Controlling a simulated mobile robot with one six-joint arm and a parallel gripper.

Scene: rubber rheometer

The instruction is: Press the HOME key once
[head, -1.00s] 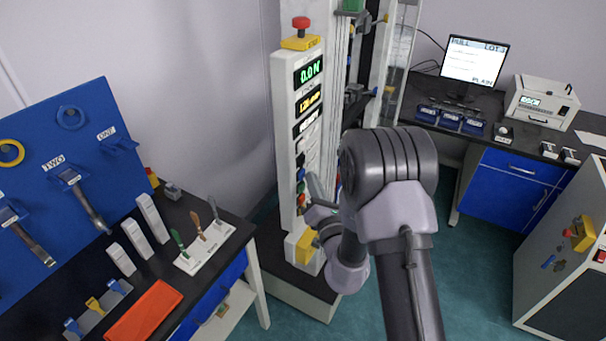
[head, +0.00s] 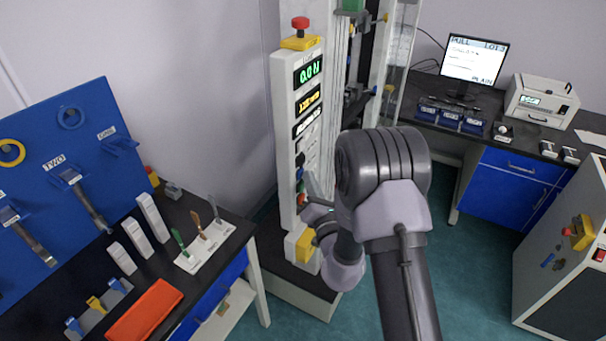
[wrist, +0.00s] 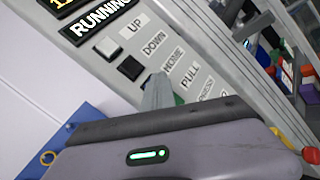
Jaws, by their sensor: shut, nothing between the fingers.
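The key panel of the tall white machine (head: 284,130) shows close up in the wrist view (wrist: 170,25). Its labels run UP, DOWN, HOME (wrist: 173,54), PULL. A white key (wrist: 107,47) sits beside UP and a black key (wrist: 130,69) beside DOWN. My gripper (wrist: 158,88) is shut and empty, its grey fingers standing over the spot beside the HOME label. Part of a green key (wrist: 179,100) shows just right of the fingers. In the head view my gripper (head: 309,186) is at the panel's lower keys.
A display (wrist: 98,22) above the keys reads RUNNING. A red mushroom button (head: 300,23) tops the panel. A yellow block (head: 306,246) is at its foot. A dark bench (head: 225,255) with tools stands left. A blue-drawer desk (head: 520,168) stands right.

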